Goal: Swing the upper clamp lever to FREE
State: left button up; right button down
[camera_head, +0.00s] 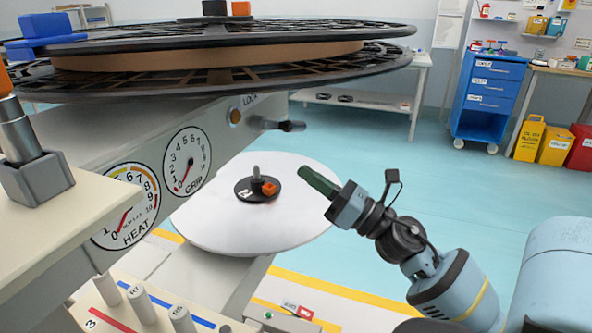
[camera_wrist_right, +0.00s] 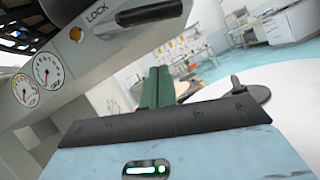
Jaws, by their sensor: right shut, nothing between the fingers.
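The dark clamp lever (camera_head: 291,126) sticks out to the right from the side of the beige station, beside the word LOCK. No FREE mark is readable. The lever also shows large at the top of the right wrist view (camera_wrist_right: 152,14), beside LOCK. My right gripper (camera_head: 316,180) has green fingers, shut and empty. In the head view it appears below and slightly right of the lever, apart from it. In the right wrist view its fingers (camera_wrist_right: 157,88) point up below the lever, with a visible gap. My left gripper is not in view.
A large black reel (camera_head: 205,70) overhangs the lever. A round white plate (camera_head: 250,225) with a black hub is below. HEAT (camera_head: 127,205) and GRIP (camera_head: 187,162) dials face the front. A blue drawer cart (camera_head: 488,95) stands far back; the floor between is clear.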

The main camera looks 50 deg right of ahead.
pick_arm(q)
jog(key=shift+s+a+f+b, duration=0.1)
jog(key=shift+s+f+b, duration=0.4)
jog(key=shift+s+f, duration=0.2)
pick_arm(e)
jog(key=v, duration=0.6)
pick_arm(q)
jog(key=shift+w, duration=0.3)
